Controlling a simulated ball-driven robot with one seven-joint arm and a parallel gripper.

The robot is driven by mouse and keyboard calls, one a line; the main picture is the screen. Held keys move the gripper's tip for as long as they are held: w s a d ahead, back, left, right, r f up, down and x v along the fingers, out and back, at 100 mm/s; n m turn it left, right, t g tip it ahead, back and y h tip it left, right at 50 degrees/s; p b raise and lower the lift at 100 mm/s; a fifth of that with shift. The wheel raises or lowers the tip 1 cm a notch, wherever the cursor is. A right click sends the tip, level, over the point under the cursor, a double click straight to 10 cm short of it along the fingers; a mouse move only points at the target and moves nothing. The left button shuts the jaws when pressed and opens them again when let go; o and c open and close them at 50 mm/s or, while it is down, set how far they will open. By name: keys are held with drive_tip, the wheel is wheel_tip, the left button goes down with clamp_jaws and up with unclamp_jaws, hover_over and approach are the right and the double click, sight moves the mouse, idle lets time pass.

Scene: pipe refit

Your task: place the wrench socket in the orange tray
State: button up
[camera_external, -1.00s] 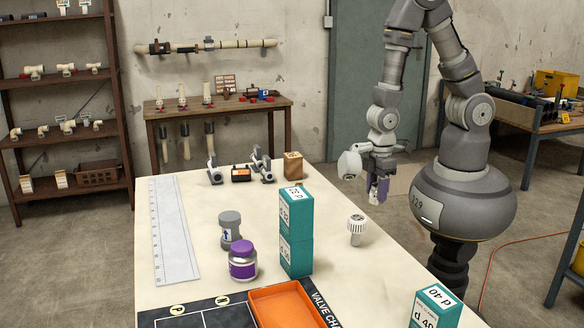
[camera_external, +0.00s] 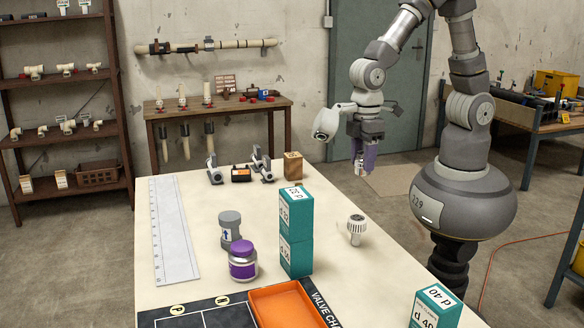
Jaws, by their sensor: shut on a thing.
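My gripper (camera_external: 364,160) hangs in the air beyond the right far edge of the table, with purple fingers. It is shut on a small pale grey metallic piece, which looks like the wrench socket (camera_external: 358,162); the fingers hide much of it. The orange tray (camera_external: 284,291) lies at the near edge of the table, partly cut off by the bottom of the view. The visible part of the tray is empty. My gripper is well above and behind the tray.
A stack of teal boxes (camera_external: 296,235) stands just behind the tray. A purple-lidded jar (camera_external: 243,260) and a grey container (camera_external: 230,228) stand left of it. A white ribbed knob (camera_external: 356,229) stands to the right, and another teal box (camera_external: 437,308) stands at the near right.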

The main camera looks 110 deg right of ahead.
drive_tip(key=w+a, duration=0.7)
drive_tip(key=a, duration=0.2)
drive_tip(key=b, duration=0.3)
hover_over(300, 318)
drive_tip(key=s, duration=0.2)
drive_tip(key=shift+n, duration=0.4)
drive_tip(key=f, duration=1.3)
drive_tip(key=shift+w+d+f, duration=0.2)
drive_tip(key=shift+d+f, duration=0.1)
drive_tip(key=shift+d, duration=0.05)
drive_tip(key=shift+w+a+b, duration=0.3)
drive_tip(key=shift+w+b, duration=0.1)
drive_tip(key=shift+w, duration=0.4)
wheel_tip(300, 318, down, 4)
drive_tip(key=shift+r+b, duration=0.2)
drive_tip(key=shift+b, duration=0.8)
drive_tip(key=shift+r, duration=0.15)
drive_tip(key=o, duration=1.2)
drive_tip(key=shift+c, duration=0.2)
